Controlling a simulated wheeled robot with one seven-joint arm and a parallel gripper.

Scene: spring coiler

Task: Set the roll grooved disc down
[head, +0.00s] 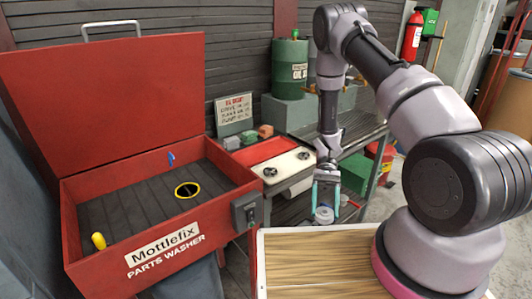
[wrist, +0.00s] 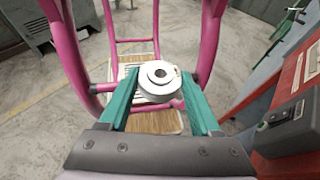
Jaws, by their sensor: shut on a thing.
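The roll grooved disc (wrist: 160,78) is pale silver-white, round and stepped, with a dark centre hole. My gripper (wrist: 156,92) is shut on it, with the teal fingers on either side. In the head view my gripper (head: 326,196) points down and the small disc (head: 324,214) shows at its fingertips. It hangs in front of the grey workbench (head: 358,150), to the right of the red and white panel (head: 290,167). I cannot tell that anything supports the disc from below.
The red parts washer (head: 140,225) stands at left with its lid up. A wood-topped surface with a white edge (head: 320,262) is in front. In the wrist view a pink tubular frame (wrist: 212,40) with wooden slats is below the disc. A green drum (head: 290,68) stands behind.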

